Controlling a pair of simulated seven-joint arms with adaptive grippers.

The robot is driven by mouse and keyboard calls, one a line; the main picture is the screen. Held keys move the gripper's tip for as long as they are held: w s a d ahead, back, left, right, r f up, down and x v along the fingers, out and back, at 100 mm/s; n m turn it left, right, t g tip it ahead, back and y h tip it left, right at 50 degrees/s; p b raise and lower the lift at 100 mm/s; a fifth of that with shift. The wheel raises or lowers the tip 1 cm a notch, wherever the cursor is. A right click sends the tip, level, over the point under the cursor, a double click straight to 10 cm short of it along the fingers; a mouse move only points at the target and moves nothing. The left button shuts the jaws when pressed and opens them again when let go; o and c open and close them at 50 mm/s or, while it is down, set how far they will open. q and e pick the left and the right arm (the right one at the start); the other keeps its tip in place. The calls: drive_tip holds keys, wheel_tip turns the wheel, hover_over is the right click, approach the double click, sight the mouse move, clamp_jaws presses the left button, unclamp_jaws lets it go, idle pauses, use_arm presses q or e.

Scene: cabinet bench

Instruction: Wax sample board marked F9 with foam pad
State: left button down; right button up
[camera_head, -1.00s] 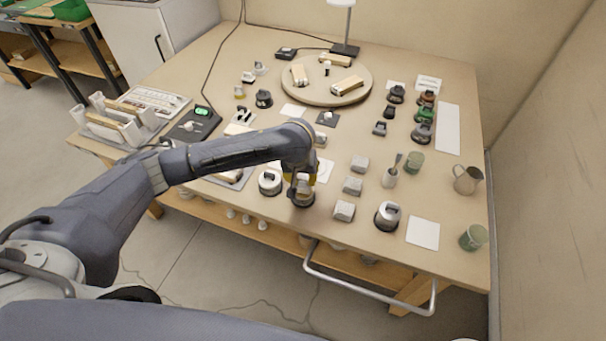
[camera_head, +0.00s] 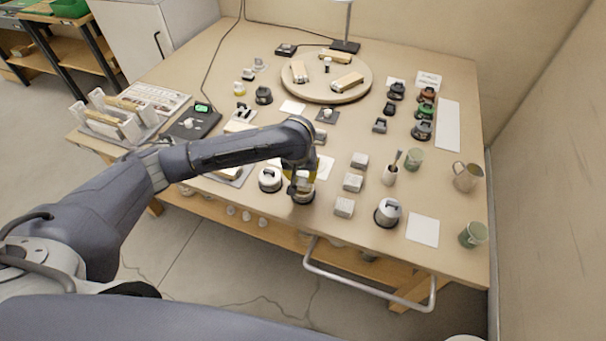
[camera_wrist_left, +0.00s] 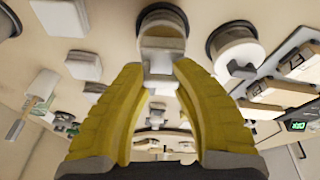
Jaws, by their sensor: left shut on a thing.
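My left gripper (camera_head: 302,186) is over a round pale tin (camera_head: 303,196) at the front middle of the table. In the left wrist view its yellow fingers (camera_wrist_left: 161,78) are shut on the small grey handle on top of this tin (camera_wrist_left: 163,38). I cannot tell whether the lid is apart from the tin. Pale wooden boards lie on a round turntable (camera_head: 322,94) and in a rack (camera_head: 110,124) at the left. Labelled boards (camera_wrist_left: 300,62) also show in the left wrist view. No F9 mark is readable. I cannot tell which object is the foam pad. My right gripper is not in view.
Another pale tin (camera_head: 270,179) stands close left of the gripper. Several grey blocks (camera_head: 353,183) and a further tin (camera_head: 388,211) stand to its right. A brush holder (camera_head: 390,176), green cup (camera_head: 473,234) and metal jug (camera_head: 466,176) are farther right. A white sheet (camera_head: 423,230) lies flat.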

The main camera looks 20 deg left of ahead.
sight(303, 174)
use_arm(q)
drive_tip(key=shift+f, duration=0.5)
idle(0.8)
drive_tip(key=shift+r, duration=3.5)
